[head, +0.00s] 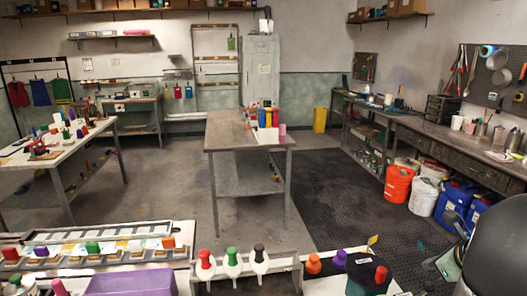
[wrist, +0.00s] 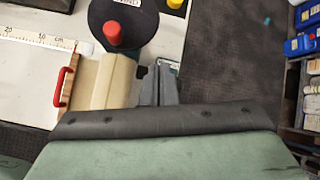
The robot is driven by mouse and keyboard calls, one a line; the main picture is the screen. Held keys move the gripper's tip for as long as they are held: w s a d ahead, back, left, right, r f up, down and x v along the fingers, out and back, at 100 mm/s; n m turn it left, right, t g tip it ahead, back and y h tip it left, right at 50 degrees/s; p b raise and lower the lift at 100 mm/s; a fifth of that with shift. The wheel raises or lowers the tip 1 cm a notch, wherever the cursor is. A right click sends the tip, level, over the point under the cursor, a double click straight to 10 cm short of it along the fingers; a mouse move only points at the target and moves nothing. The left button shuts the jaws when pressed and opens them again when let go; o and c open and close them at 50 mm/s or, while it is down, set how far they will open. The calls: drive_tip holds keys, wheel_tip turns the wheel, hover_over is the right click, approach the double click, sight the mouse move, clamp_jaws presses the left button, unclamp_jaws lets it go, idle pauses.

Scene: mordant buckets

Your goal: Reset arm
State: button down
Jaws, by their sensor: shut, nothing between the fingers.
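My gripper (wrist: 159,78) shows in the wrist view as two grey fingers side by side, shut with nothing between them. I cannot tell whether the fingers touch anything. In the head view the gripper is not visible; a large dark rounded shape at the lower right may be part of my arm.
In the wrist view a white surface with a cm scale (wrist: 40,42) lies at the left. The head view shows bottles with coloured caps (head: 232,262), a purple tray (head: 130,283), a central table (head: 235,125) and red (head: 398,184) and white buckets (head: 424,196). Dark floor matting (head: 340,200) is clear.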

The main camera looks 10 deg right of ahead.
drive_tip(key=s+a+f+n+g+y+b, duration=0.1)
drive_tip(key=s+a+f+n+g, duration=0.1)
drive_tip(key=a+n, duration=0.9)
drive_tip(key=s+a+f+n+g+y+b, duration=0.15)
drive_tip(key=a+n, duration=0.45)
drive_tip(key=a, duration=0.8)
drive_tip(key=s+a+f+n+g+h+b, duration=0.1)
drive_tip(key=s+a+f+n+g+h, duration=0.1)
drive_tip(key=s+a+n, duration=0.6)
drive_tip(key=s+f+n+g, duration=0.1)
drive_tip(key=s+n, duration=0.1)
drive_tip(key=n, duration=0.5)
drive_tip(key=shift+a+f+h, duration=0.3)
drive_tip(key=shift+f+h, duration=0.05)
